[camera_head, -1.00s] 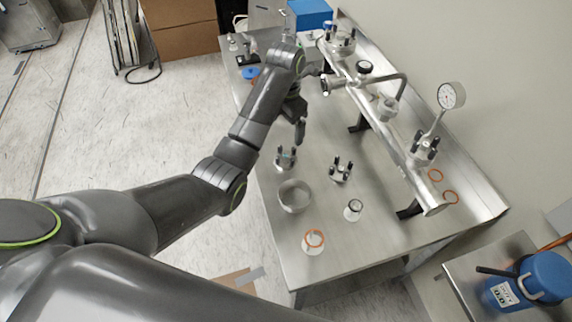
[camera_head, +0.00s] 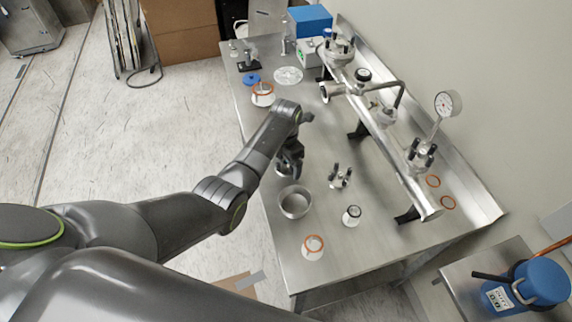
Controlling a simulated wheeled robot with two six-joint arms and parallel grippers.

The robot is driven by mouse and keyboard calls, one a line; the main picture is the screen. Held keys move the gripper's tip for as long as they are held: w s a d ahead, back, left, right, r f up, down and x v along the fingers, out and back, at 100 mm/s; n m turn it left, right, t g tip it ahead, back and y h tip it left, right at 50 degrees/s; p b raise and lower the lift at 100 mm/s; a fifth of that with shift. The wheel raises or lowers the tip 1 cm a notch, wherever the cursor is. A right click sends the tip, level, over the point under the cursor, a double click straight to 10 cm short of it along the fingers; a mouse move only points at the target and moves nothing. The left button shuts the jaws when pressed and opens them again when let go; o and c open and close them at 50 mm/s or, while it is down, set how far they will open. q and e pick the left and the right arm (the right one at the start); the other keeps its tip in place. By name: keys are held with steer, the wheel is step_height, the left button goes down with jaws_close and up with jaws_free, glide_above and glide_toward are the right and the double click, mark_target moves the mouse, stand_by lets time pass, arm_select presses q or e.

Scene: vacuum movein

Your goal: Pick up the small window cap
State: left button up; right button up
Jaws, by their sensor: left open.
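A small short cylinder with a dark band and a pale top (camera_head: 351,215) stands upright on the metal table, right of a steel ring-shaped bowl (camera_head: 295,202); it looks like the small window cap, though I cannot be sure. My left gripper (camera_head: 291,165) is open above the table, behind the bowl and up and left of the cap, clearly apart from it. It points down and covers most of a clamp standing there. My right gripper is not in view.
A clamp with dark posts (camera_head: 340,176) stands behind the cap. A flange with an orange ring (camera_head: 313,247) is near the front edge. A steel pipe assembly (camera_head: 385,135) with a gauge (camera_head: 446,103) runs along the right side. The front right tabletop is bare.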

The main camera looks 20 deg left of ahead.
arm_select(q)
steer(key=shift+c, duration=0.2)
steer(key=c, duration=1)
steer(key=shift+w, duration=0.1)
